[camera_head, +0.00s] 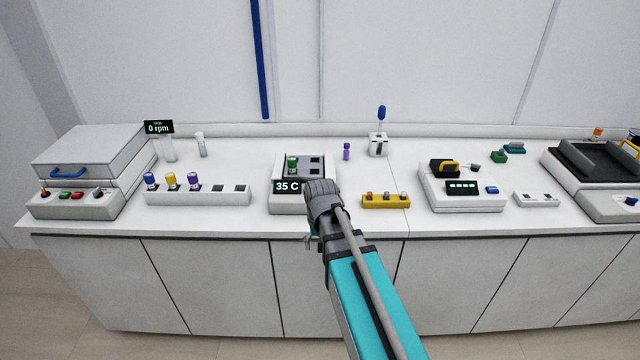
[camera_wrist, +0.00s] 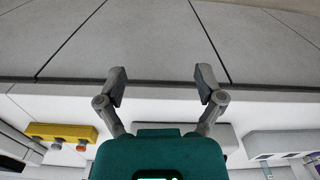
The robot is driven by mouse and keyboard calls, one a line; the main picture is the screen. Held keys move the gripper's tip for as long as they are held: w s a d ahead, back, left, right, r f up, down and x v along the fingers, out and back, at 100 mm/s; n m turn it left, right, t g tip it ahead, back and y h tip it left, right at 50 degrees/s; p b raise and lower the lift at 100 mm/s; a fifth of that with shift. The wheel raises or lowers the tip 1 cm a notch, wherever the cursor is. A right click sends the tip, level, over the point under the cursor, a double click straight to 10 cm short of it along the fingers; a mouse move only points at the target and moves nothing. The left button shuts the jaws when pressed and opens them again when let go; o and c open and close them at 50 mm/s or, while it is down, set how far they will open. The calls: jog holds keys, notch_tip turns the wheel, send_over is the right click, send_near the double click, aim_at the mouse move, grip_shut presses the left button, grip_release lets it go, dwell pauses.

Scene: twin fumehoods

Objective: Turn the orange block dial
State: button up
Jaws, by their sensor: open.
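No dial that is plainly orange shows on the heating block (camera_head: 288,206), which reads 35 C and holds a green-capped vial (camera_head: 292,164). My arm and gripper cover its right front part. A yellow block (camera_head: 386,204) with several small caps or knobs, some orange, sits just right of my arm; it also shows at the left in the wrist view (camera_wrist: 48,129). I cannot tell whether these turn. My gripper (camera_wrist: 161,78) is open and empty, its fingers spread over the bench's front edge. In the head view its tip (camera_head: 309,242) is partly hidden by my wrist.
A white rack (camera_head: 220,197) with coloured caps stands left, beside a grey lidded machine (camera_head: 95,145). A white device (camera_head: 460,205) with a dark display stands right. A purple vial (camera_head: 346,151) and a blue-topped stand (camera_head: 378,146) are behind. Bare bench lies between them.

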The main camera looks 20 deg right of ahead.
jog(key=w+d+r+m+p, duration=0.3)
jog(key=w+r+p, duration=0.4)
jog(key=w, duration=0.4)
jog(key=w+d+r+m+p, duration=0.3)
jog(key=w+r+p, duration=0.5)
jog(key=w, duration=0.4)
jog(key=shift+r, duration=0.8)
jog(key=shift+f, duration=0.25)
notch_tip(320, 180, down, 13)
jog(key=b, duration=1.3)
jog(key=shift+f, duration=0.15)
